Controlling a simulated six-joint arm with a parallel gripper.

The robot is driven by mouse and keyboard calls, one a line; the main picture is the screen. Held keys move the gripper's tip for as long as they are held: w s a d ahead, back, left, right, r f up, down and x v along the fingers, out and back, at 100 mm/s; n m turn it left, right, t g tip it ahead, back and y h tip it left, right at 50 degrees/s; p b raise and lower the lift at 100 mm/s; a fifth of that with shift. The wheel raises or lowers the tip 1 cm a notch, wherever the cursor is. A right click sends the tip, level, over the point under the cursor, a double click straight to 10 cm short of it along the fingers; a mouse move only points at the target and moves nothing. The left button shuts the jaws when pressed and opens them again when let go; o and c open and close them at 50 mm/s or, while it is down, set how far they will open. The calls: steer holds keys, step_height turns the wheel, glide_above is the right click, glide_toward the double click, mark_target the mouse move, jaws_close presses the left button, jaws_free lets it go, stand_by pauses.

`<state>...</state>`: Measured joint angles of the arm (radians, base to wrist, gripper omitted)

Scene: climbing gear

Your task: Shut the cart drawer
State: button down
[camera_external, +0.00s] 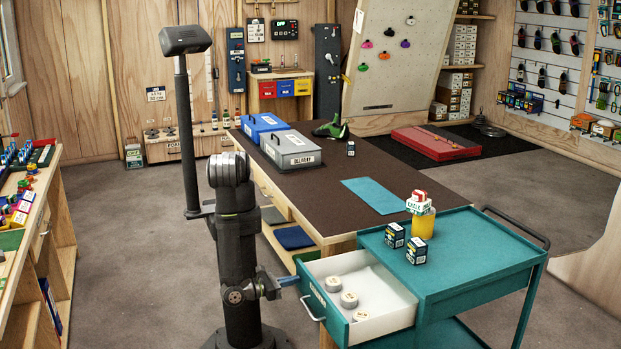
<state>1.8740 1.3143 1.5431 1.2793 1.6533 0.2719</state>
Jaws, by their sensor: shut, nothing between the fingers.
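The teal cart (470,275) stands at the front right. Its drawer (318,302) is pulled out to the left and stands open, with a labelled teal front and a curved handle (313,308). Three round white rolls (349,299) lie in its pale inside. My gripper (289,281) is low beside my dark arm, just left of the drawer front's far end. It is small and partly hidden by my arm; it looks shut and empty. I cannot tell whether it touches the drawer front.
On the cart top stand two dark boxes (395,235) and a yellow cup (422,224) with a chalk block (419,204) above it. A brown-topped table (335,190) with grey (290,150) and blue (262,125) cases lies behind. A shelf unit (55,235) stands at the left.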

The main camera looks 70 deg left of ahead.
mark_target(352, 276)
steer(key=shift+w, duration=0.1)
steer(key=w, duration=2.3)
steer(key=shift+w, duration=0.6)
steer(key=shift+r, duration=0.1)
steer(key=shift+d, duration=0.1)
steer(key=s, duration=1.4)
steer(key=shift+s, duration=0.35)
steer(key=shift+w, duration=0.1)
steer(key=w, duration=1.3)
steer(key=shift+w, duration=0.2)
steer(key=shift+s, duration=0.1)
